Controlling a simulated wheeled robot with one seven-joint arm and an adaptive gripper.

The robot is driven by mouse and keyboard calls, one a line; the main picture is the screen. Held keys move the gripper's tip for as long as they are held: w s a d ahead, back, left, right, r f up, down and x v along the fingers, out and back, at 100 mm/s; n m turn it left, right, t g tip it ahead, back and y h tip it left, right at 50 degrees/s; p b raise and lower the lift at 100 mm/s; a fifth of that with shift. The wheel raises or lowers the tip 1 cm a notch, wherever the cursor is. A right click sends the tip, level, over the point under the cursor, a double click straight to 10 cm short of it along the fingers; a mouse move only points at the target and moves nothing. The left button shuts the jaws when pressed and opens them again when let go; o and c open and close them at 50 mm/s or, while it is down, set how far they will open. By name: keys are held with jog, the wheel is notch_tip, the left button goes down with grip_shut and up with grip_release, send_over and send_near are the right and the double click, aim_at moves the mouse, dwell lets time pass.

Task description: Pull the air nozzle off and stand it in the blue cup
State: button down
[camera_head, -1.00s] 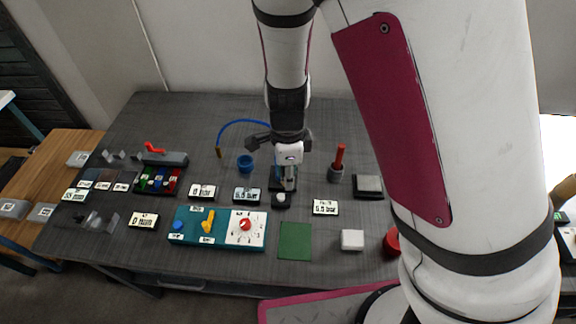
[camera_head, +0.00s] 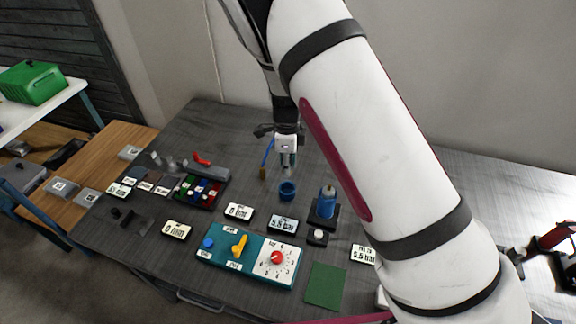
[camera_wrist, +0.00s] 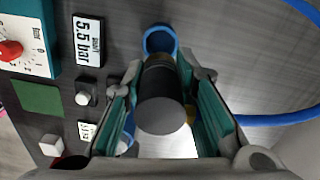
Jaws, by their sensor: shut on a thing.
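The air nozzle (camera_wrist: 162,105) is a dark grey cylinder held between my gripper's fingers in the wrist view. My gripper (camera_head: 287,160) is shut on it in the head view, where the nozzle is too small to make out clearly. The blue cup (camera_head: 288,191) stands on the table just below my gripper; the wrist view shows its rim (camera_wrist: 160,38) beyond the nozzle's far end. The nozzle appears above the cup, and I cannot tell whether it reaches inside. A blue fitting (camera_head: 327,203) stands on a black block to the right, apart from my gripper.
A blue hose (camera_wrist: 275,118) with a brass end (camera_head: 263,173) hangs close by my gripper. A teal panel (camera_head: 250,254) with knobs, label plates (camera_head: 283,224) and a green mat (camera_head: 325,286) lie nearer the front. Small coloured parts (camera_head: 199,189) sit at the left.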

jog(key=shift+f, duration=0.1)
jog(key=shift+f+b, duration=0.85)
jog(key=shift+f, duration=1.95)
jog(key=shift+f+b, duration=0.4)
jog(key=shift+f, duration=0.75)
jog(key=c, duration=1.2)
grip_release()
notch_tip(320, 180, up, 12)
jog(key=shift+r, duration=0.1)
